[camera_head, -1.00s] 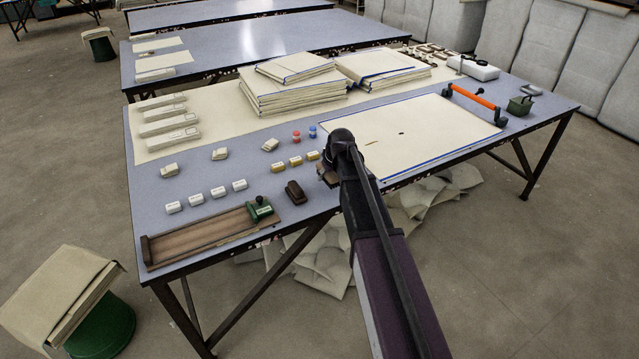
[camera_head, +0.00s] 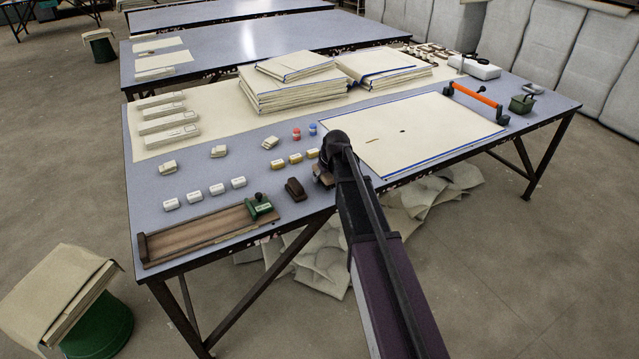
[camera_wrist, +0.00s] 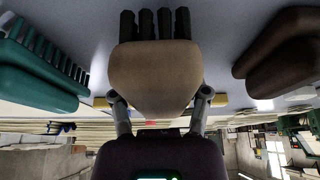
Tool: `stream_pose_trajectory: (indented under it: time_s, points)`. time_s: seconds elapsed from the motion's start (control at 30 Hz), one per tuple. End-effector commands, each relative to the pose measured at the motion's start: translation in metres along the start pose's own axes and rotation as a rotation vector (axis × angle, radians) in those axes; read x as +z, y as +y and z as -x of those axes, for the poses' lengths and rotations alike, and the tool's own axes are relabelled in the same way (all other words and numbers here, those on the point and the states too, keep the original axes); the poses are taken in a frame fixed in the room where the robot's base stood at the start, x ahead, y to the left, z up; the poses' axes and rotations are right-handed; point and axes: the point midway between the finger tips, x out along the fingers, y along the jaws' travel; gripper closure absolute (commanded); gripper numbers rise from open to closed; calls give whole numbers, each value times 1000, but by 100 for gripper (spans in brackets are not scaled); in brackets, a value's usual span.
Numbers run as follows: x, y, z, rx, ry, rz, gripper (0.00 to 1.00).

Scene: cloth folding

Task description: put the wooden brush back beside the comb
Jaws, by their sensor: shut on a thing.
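The wooden brush (camera_wrist: 155,75) is tan with dark bristles and fills the middle of the wrist view. My gripper (camera_wrist: 158,104) is shut on it, one finger on each side. The bristles point toward the tabletop; I cannot tell whether they touch it. The green comb (camera_wrist: 42,62) lies on the table at the left of the wrist view, apart from the brush. In the head view my gripper (camera_head: 325,174) is low over the table's front edge, largely covered by my arm. The comb cannot be made out there.
A dark brown block (camera_head: 295,189) lies close to the left of my gripper, and at right in the wrist view (camera_wrist: 282,62). A wooden tray (camera_head: 200,236) with a green-handled tool (camera_head: 260,206) is further left. Small yellow blocks (camera_head: 296,158) lie behind. A cream sheet (camera_head: 430,130) lies right.

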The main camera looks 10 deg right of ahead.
Motion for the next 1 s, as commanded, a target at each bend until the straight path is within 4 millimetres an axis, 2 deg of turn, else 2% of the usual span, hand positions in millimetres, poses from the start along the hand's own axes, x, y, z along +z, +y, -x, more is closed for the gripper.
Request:
stream_pose_trajectory:
  time_s: [0.1, 0.67, 0.7, 0.8, 1.0]
  points:
    - [4, 0, -9, 0, 0, 0, 78]
    - [6, 0, -13, 0, 0, -1, 78]
    - [5, 0, -12, 0, 0, -1, 34]
    - [5, 0, -12, 0, 0, 0, 5]
    - [5, 0, -12, 0, 0, 0, 5]
